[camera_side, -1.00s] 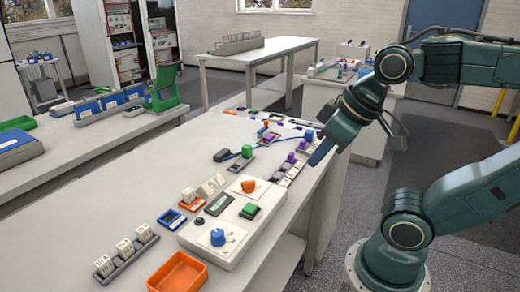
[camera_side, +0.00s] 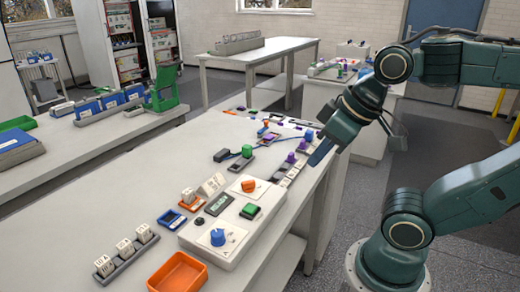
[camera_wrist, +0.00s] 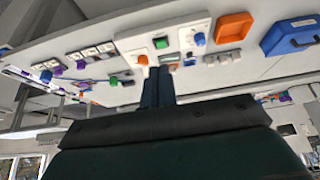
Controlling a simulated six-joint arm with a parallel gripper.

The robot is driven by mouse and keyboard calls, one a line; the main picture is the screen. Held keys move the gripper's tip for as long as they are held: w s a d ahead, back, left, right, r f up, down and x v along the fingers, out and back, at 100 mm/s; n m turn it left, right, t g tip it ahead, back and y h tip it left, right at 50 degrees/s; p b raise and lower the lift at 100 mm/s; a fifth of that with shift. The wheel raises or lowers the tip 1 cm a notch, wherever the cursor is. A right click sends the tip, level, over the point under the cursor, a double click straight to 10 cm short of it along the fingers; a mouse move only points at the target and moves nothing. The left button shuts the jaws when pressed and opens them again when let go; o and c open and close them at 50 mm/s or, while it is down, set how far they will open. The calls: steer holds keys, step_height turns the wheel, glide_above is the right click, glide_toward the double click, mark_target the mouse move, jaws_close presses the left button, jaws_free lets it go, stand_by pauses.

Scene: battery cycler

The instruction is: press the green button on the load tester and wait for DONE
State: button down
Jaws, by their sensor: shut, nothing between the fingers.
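The load tester (camera_side: 195,241) is a white box on the near part of the bench, with a green button (camera_side: 250,210), an orange knob (camera_side: 248,186), a blue knob (camera_side: 217,237) and a small dark display (camera_side: 218,204). The display is too small to read. My gripper (camera_side: 320,153) is shut and empty, above the bench's right edge, beyond the tester and apart from it. In the wrist view the green button (camera_wrist: 160,43) shows ahead of the shut fingertips (camera_wrist: 157,70), with the blue knob (camera_wrist: 199,39) to its right.
An orange tray (camera_side: 178,272) lies in front of the tester. A grey rack (camera_side: 127,255) with white blocks stands to its left. Several coloured connectors and a blue cable (camera_side: 270,140) lie farther along the bench. The middle left of the bench top is clear.

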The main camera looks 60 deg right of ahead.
stand_by(0.7)
steer(key=n+g+y, duration=0.2)
steer(key=n+y, duration=0.2)
steer(key=y, duration=0.4)
glide_above(254, 206)
step_height(254, 206, down, 8)
steer(key=shift+r, duration=0.2)
steer(key=shift+f, duration=0.1)
stand_by(0.3)
steer(key=shift+f, duration=4.3)
